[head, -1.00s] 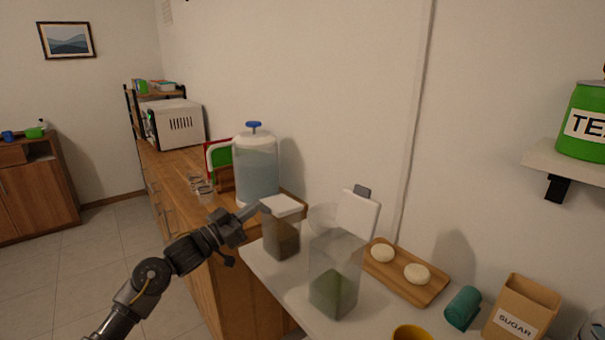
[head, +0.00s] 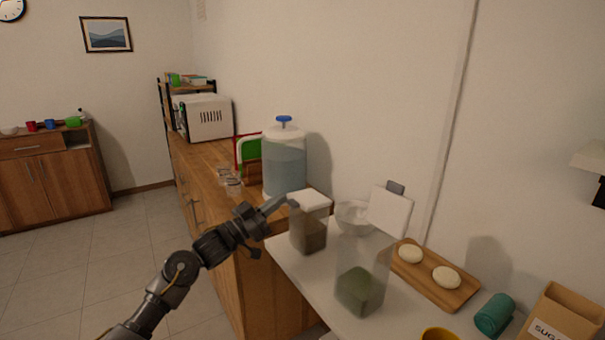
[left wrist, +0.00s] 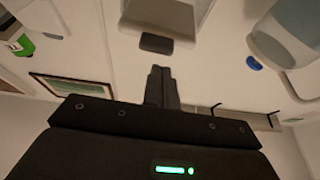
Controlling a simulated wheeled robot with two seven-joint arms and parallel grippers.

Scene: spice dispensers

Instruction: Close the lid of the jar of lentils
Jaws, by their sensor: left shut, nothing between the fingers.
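Two clear square jars stand on the white counter. The nearer jar (head: 362,285) holds something green, and its white lid (head: 390,212) stands up open, with a dark tab on its edge. The farther jar (head: 309,232) holds something brown, and its white lid (head: 311,198) looks down on top. I cannot read which holds lentils. My left gripper (head: 279,206) is shut and empty, its tips just left of the farther jar's lid; contact is unclear. In the left wrist view, the shut fingers (left wrist: 161,85) point at a dark tab (left wrist: 156,43) on a pale lid. My right gripper is out of view.
A water dispenser (head: 284,165) and glasses (head: 230,182) stand on the wooden counter behind. A clear bowl (head: 352,215) sits behind the jars. A wooden tray (head: 424,283) with two pale rounds, a teal cylinder (head: 494,314) and a sugar box (head: 558,318) are at the right.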

